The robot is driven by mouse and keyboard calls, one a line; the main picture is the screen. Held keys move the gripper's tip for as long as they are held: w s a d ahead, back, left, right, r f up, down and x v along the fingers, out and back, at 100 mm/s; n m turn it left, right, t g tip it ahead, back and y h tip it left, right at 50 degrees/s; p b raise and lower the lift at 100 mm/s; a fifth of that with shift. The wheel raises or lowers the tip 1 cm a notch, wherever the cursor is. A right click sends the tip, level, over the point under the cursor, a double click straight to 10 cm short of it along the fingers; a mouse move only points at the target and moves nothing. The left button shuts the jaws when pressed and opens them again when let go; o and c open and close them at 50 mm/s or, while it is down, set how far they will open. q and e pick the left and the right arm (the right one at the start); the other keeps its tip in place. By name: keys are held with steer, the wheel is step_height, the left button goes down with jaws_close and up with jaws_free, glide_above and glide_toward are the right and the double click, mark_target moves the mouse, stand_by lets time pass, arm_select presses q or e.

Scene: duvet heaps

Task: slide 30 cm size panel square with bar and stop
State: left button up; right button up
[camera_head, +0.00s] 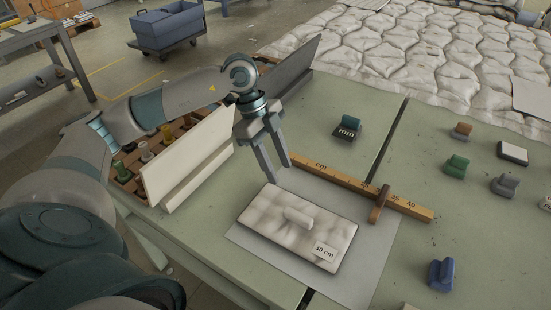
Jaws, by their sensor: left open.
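The 30 cm size panel (275,238) is a white quilted slab with a raised handle and a "30 cm" label. It lies on a grey sheet on the green table, turned at an angle. The wooden bar (330,179), marked in cm, lies behind it and runs down to the right. A brown stop (379,204) sits across the bar near the 35 mark. My left gripper (276,172) is open and empty, pointing down above the bar's left end and behind the panel. My right gripper is not in view.
Several handled blocks, including a green one (455,166) and a blue one (441,273), stand at right. A cream upright board (188,160) stands left of the gripper. A quilted duvet (420,50) covers the back.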

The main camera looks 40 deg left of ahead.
mark_target(297, 213)
arm_select(q)
steer(key=p+x, duration=0.3)
steer(key=x, duration=1.2)
steer(key=shift+d+f+p, duration=0.1)
steer(key=shift+f+p, duration=0.2)
steer(key=shift+f, duration=0.2)
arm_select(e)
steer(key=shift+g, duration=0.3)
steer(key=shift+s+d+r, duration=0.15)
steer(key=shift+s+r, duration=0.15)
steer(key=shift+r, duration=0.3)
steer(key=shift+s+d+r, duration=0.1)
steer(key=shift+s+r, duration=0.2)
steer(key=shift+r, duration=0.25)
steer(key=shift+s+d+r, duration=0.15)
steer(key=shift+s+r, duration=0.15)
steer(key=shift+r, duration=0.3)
arm_select(q)
jaws_close()
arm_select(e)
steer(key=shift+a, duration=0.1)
arm_select(q)
steer(key=shift+w, duration=0.55)
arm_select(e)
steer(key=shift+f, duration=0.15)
arm_select(q)
steer(key=shift+w, duration=0.7)
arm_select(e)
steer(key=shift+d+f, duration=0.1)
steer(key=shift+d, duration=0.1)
